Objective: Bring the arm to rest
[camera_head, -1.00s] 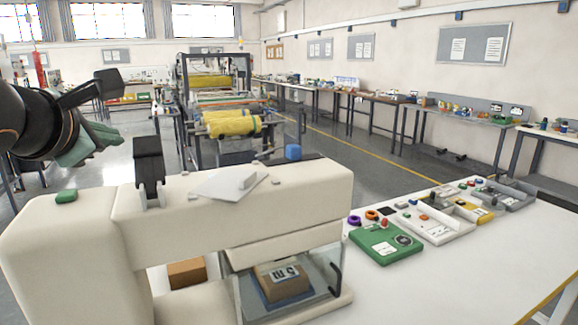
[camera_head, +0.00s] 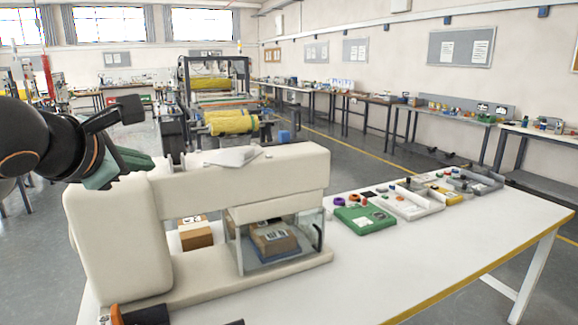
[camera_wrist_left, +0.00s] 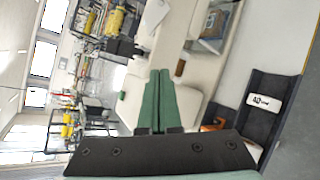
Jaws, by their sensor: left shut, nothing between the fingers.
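My left gripper (camera_head: 140,162) comes in from the left in the head view, with green fingers at the left top end of the large cream machine (camera_head: 240,180). In the left wrist view its green fingers (camera_wrist_left: 161,75) lie side by side, shut, with nothing between them. I cannot tell whether the fingertips touch the machine. My right gripper is not in view.
The machine stands on a white table (camera_head: 440,245), with a cardboard box (camera_head: 274,239) in its clear-sided bay and another box (camera_head: 196,232) beside it. A green tray (camera_head: 364,218) and several parts trays lie to the right. The table's front right is clear.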

